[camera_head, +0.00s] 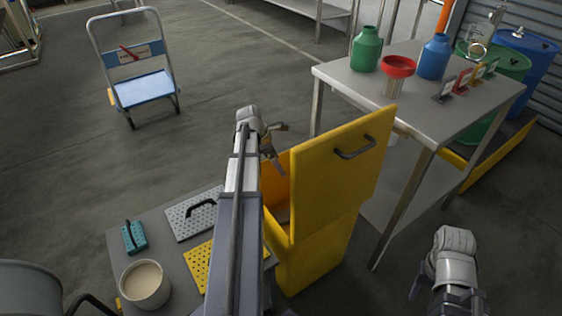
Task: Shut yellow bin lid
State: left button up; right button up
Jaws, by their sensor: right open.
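The yellow bin (313,262) stands in the middle, right of a low grey table. Its yellow lid (330,185) is raised and steeply tilted, with a black handle (356,147) on the face toward me. Part of the bin's opening shows left of the lid. My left gripper (281,150) is beside the lid's left edge, near the opening, with its fingers apart and nothing between them. I cannot tell whether it touches the lid. My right gripper (440,294) is low at the right, open, partly hidden and cut off by the frame, away from the bin.
A steel table (440,108) right of the bin holds a green bottle (366,50), a red funnel (398,67) and a blue bottle (434,58). The low grey table (160,232) holds a beige-filled pot (145,284) and perforated plates. A trolley (143,88) stands far left; floor around it is clear.

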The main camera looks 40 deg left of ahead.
aim_at(333, 173)
jog(key=k, duration=1)
